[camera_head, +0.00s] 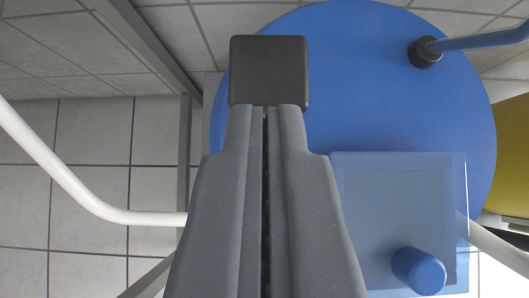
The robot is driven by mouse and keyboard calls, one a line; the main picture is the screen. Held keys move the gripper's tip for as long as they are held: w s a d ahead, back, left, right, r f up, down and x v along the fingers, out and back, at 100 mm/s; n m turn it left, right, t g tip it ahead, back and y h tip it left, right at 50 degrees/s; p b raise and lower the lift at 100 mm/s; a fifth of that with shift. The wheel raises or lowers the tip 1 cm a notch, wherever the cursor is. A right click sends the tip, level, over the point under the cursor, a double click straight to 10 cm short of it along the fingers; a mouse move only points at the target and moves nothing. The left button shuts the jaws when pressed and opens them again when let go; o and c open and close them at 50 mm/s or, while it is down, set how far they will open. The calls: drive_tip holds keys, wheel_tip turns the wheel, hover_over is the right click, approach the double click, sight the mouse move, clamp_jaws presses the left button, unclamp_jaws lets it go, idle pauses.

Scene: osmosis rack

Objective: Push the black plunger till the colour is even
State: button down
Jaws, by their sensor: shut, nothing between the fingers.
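A black block with rounded corners (268,72), which looks like the black plunger, shows at the top centre in front of a large blue round surface (370,85). My gripper (266,108) is shut and empty, its two grey fingers side by side. Its tips reach the lower edge of the black block in the picture. I cannot tell whether they touch it. A see-through pale blue box (395,200) stands to the right of my gripper, with a blue cylinder (418,270) at its lower part.
A blue pipe with a dark collar (425,52) meets the blue surface at upper right. A white pipe (70,185) curves along the left. A grey frame bar (184,150) stands left of centre. A yellow round thing (512,150) shows at the right edge. Tiles lie behind.

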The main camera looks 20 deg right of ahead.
drive_tip(key=shift+v, duration=2.4)
drive_tip(key=shift+s+d+r+b, duration=0.1)
drive_tip(key=shift+r+b, duration=1.15)
drive_tip(key=shift+b, duration=2.3)
drive_tip(key=shift+d+r+b, duration=0.15)
drive_tip(key=shift+r+b, duration=1.1)
drive_tip(key=shift+b, duration=2.3)
drive_tip(key=b, duration=0.2)
hover_over(272, 52)
drive_tip(key=s, duration=0.3)
wheel_tip(272, 52, down, 7)
drive_tip(key=shift+w+a+f, duration=0.1)
drive_tip(key=shift+a+f, duration=0.1)
drive_tip(key=shift+f, duration=0.35)
drive_tip(key=shift+a+f, duration=0.2)
drive_tip(key=shift+f, duration=0.35)
drive_tip(key=shift+f+b, duration=0.35)
drive_tip(key=shift+f, duration=0.6)
